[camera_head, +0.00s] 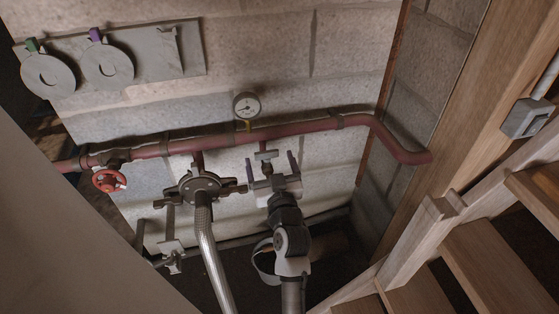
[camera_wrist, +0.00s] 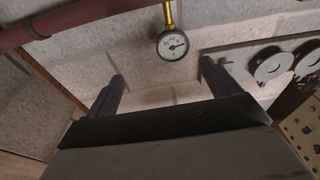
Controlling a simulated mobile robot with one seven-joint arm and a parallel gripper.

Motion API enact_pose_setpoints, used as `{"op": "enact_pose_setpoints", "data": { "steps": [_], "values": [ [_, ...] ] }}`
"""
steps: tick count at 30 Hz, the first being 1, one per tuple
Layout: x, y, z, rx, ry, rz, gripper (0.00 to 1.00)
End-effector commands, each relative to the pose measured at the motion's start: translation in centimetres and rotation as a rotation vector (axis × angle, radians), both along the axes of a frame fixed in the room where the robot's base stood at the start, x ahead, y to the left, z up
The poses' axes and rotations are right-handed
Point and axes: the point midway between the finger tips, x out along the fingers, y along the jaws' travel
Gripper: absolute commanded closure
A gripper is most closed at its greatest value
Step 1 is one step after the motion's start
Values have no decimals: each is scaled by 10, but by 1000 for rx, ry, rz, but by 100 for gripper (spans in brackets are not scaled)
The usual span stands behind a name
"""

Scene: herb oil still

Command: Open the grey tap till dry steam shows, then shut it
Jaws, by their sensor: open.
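A small grey tap (camera_head: 265,156) hangs below the red pipe in the head view, just beyond my gripper. A second grey tap-like fitting (camera_head: 172,253) sits low at the left; I cannot tell for certain which one the task names. My gripper (camera_head: 271,166) is open, its two purple-grey fingers pointing up at the wall on either side of the small tap in the picture. I cannot tell whether they touch it. In the wrist view the fingers (camera_wrist: 163,84) stand apart with nothing seen between them but wall. No steam shows.
A dial gauge (camera_head: 246,105) stands on the red pipe (camera_head: 290,130); it also shows in the wrist view (camera_wrist: 173,45). A red handwheel (camera_head: 109,180) is at left. A dark round fitting (camera_head: 200,187) with a silver hose (camera_head: 213,255) is close left. Wooden stairs (camera_head: 490,255) stand right.

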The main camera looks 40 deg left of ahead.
Motion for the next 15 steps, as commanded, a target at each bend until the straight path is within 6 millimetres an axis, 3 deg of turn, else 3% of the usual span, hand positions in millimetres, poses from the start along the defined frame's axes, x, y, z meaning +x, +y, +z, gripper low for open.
{"op": "enact_pose_setpoints", "data": {
  "steps": [1,3,5,10,15],
  "values": [
    [1,-7,-36,-40,48,-3,12],
    [2,-13,-63,-76,90,-1,12],
    [2,-17,-76,-93,111,0,12],
    [8,-12,-82,-105,124,2,12],
    [26,11,-79,-104,121,3,12]
  ]
}}
